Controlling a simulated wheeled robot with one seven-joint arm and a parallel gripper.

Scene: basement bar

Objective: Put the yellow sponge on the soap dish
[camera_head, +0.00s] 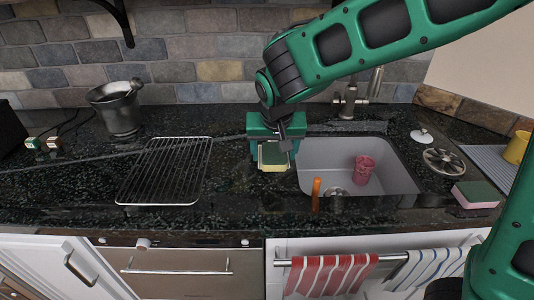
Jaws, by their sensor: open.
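The yellow sponge (273,167) has a dark green upper face and a pale yellow front edge. It is at the left edge of the sink, directly below my gripper (272,158). My gripper points down and is open, with its fingers on either side of the sponge. I cannot tell whether the fingers touch it or what lies beneath it. No soap dish can be clearly made out; the area under the sponge is hidden by the sponge and gripper.
The sink (385,178) holds a red cup (363,168) and an orange stick-like item (316,193). A wire rack (165,170) and metal pot (119,108) are left. A pink-green sponge (475,194), round metal disc (443,161), white lid (421,136) and yellow mug (516,147) are right.

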